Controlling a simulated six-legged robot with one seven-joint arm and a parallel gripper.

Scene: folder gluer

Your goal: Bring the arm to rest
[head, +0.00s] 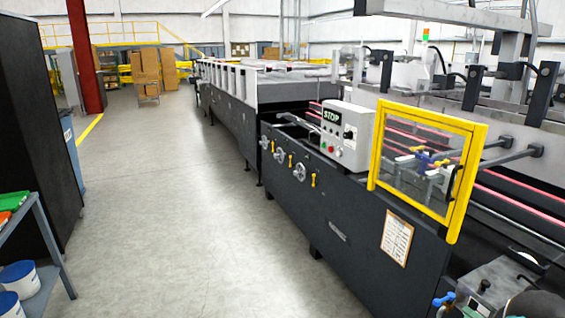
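Neither my arm nor my gripper shows in the head view, so its pose and opening are hidden. The folder gluer (330,205), a long dark machine, runs from the right foreground into the far middle. A grey control box (345,137) with a STOP sign and coloured buttons sits on its near side. A yellow-framed clear guard (425,163) stands upright beside the box. Round handwheels (280,156) and yellow handles line the dark side panel.
A wide bare concrete floor (170,190) lies left of the machine. A black cabinet (35,130) and a shelf cart (45,240) with white tubs (18,282) edge the left. A red column (86,60), stacked cartons (146,70) and yellow railings (110,35) stand farther back.

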